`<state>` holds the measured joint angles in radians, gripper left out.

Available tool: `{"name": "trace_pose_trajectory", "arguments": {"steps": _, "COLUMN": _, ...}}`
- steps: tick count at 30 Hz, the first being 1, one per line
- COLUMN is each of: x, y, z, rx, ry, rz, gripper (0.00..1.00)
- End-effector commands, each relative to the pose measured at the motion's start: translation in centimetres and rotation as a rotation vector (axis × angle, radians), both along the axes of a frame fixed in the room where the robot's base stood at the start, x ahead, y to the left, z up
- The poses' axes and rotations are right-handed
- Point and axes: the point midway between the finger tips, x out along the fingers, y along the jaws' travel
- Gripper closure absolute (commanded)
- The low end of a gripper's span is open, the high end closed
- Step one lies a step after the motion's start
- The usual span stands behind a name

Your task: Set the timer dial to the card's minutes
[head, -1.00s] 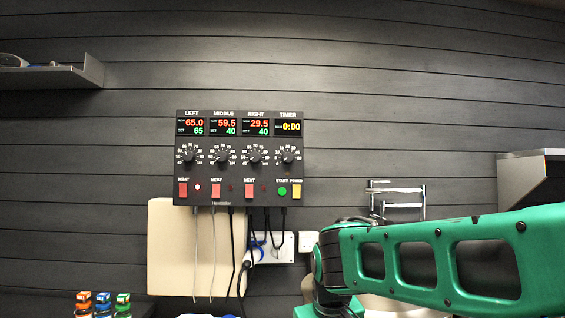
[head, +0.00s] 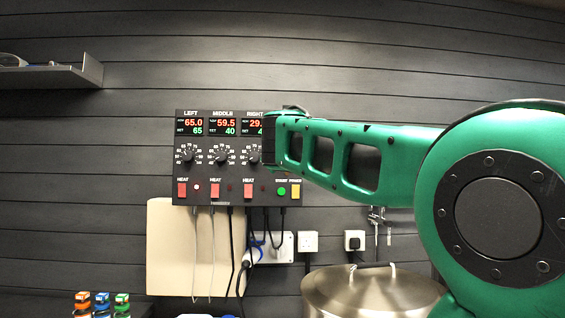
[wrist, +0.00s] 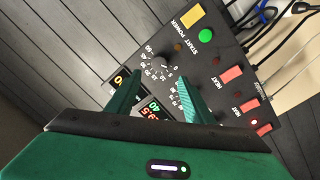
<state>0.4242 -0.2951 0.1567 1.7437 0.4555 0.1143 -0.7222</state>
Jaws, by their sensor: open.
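The timer dial (wrist: 157,68) is a black knob with white numbers around it on the dark control panel (wrist: 215,50). In the wrist view it lies just beyond and between the fingertips of my gripper (wrist: 160,78), which is open and empty; I cannot tell whether they touch it. The timer display (wrist: 120,78) is partly hidden by a finger. In the head view the panel (head: 205,195) is on the wall, and my arm hides the timer dial, its display and part of the right column. No card with minutes can be made out.
The green START button (wrist: 205,35) and yellow POWER switch (wrist: 193,16) sit close to the timer dial. Red heat switches (wrist: 231,74) line the panel. Cables (head: 250,240) hang below it. A lidded steel pot (head: 375,295) stands lower right, small capped bottles (head: 102,302) lower left.

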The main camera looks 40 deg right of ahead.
Motion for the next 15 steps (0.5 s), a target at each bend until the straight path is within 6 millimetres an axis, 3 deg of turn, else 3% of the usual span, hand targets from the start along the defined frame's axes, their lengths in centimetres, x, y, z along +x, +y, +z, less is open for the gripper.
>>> {"name": "trace_pose_trajectory", "arguments": {"steps": 9, "x": 4.3, "y": -3.8, "z": -0.2, "rx": 0.002, "ry": 0.003, "rz": 0.0, "gripper": 0.53}}
{"name": "trace_pose_trajectory", "arguments": {"steps": 15, "x": 6.1, "y": -5.4, "z": -0.1, "rx": 0.002, "ry": 0.001, "rz": -0.001, "gripper": 0.53}}
